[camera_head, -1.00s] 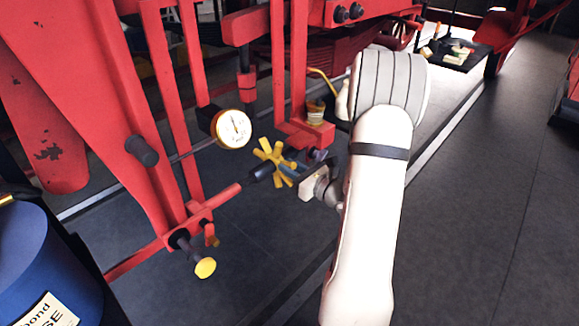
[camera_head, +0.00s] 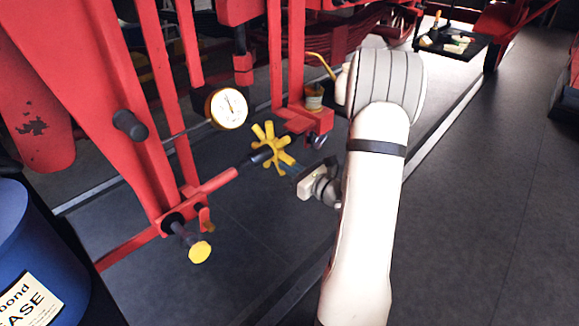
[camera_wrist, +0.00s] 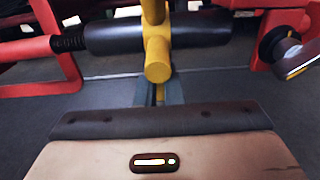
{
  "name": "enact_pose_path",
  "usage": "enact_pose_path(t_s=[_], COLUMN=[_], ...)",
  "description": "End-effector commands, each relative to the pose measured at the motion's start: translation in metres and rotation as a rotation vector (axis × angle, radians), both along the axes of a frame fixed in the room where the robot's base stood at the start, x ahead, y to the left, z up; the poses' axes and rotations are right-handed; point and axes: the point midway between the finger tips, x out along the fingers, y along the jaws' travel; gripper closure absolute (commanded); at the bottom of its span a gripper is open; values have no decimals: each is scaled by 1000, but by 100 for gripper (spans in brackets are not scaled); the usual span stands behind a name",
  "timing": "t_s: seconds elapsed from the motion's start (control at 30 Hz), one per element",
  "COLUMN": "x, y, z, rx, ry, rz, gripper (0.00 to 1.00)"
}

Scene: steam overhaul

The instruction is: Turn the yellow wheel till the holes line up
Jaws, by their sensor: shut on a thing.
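The yellow wheel (camera_head: 272,148) has several stubby spokes around a dark hub at the end of a red rod (camera_head: 215,182). In the wrist view one yellow spoke (camera_wrist: 158,62) points toward the camera, in front of a dark cylinder (camera_wrist: 105,40). My gripper (camera_head: 290,166) is at the wheel's right side. In the wrist view its fingers (camera_wrist: 158,93) are close together with a thin yellow part between them, just below the near spoke. The fingertips are partly hidden. I cannot make out the holes in either view.
A round white gauge (camera_head: 228,107) hangs left of the wheel. A yellow-ended knob (camera_head: 199,251) stands out below on the red frame (camera_head: 130,100). A blue drum (camera_head: 35,250) is at the lower left. The dark floor (camera_head: 480,230) at right is clear.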

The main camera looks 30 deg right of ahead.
Motion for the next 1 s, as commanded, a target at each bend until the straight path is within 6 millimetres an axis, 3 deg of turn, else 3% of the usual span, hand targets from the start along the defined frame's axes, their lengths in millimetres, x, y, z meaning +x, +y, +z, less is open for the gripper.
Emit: enact_pose_path(t_s=[0.37,0.8,1.0], x=[1,13,16], y=[2,7,7], z=[-4,-33,-37], rx=[0,-1,-1], ry=[3,6,3], rz=[3,6,3], gripper=[100,100,100])
